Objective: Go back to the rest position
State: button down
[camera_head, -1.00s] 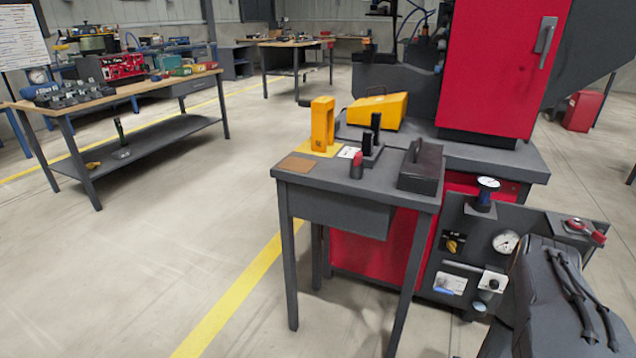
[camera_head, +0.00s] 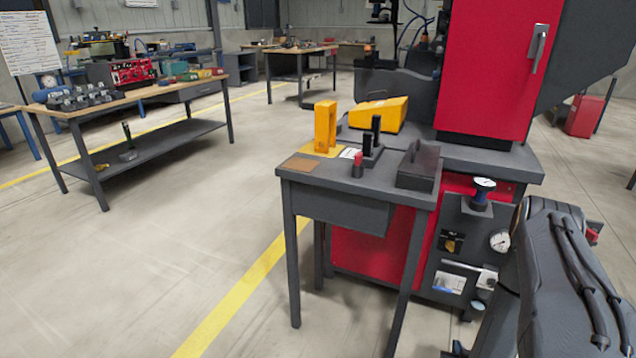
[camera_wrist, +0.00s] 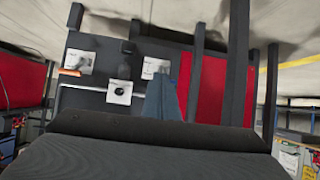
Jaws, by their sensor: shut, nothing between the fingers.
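My arm (camera_head: 565,280) shows as a dark grey link with black cables at the lower right of the head view. It covers the right part of the machine's front panel. No task object is seen held.
A small grey table (camera_head: 320,181) holds a yellow block (camera_head: 325,126), black stand (camera_head: 372,146) and dark box (camera_head: 418,166). A red machine (camera_head: 488,70) stands behind it. The gauge panel (camera_head: 452,245) is close to my arm. The floor at left is clear up to a workbench (camera_head: 165,153).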

jog(key=w+a+r+n+g+y, duration=0.1)
jog(key=w+a+r, duration=0.1)
jog(key=w+r, duration=0.4)
jog(key=w+a+r+n+g+y, duration=0.1)
jog(key=w+a+r, duration=0.15)
jog(key=r, duration=0.55)
jog(key=s+a+r+n+g+y, duration=0.1)
jog(key=a+r, duration=0.4)
jog(key=r, duration=0.3)
jog(key=a+r+g+y, duration=0.1)
jog(key=a+r+g, duration=0.1)
jog(key=a+r, duration=0.45)
jog(key=s+a+r+n+g, duration=0.1)
jog(key=s+a+r+g, duration=0.1)
jog(key=s+a+r, duration=0.45)
jog(key=s+a+r+n+g, duration=0.1)
jog(key=s+a+r, duration=0.2)
jog(key=s+r, duration=0.55)
jog(key=s+a+f+n+g+y+b, duration=0.1)
jog(key=s+a+f+n+g+b, duration=0.15)
jog(key=s+a+b, duration=0.8)
jog(key=d+r+m+p, duration=0.3)
jog(key=d+r+p, duration=0.6)
jog(key=p, duration=1.2)
notch_tip(320, 180, up, 3)
jog(key=shift+w+d+r, duration=0.15)
jog(key=shift+w+d, duration=0.15)
jog(key=shift+d, duration=0.05)
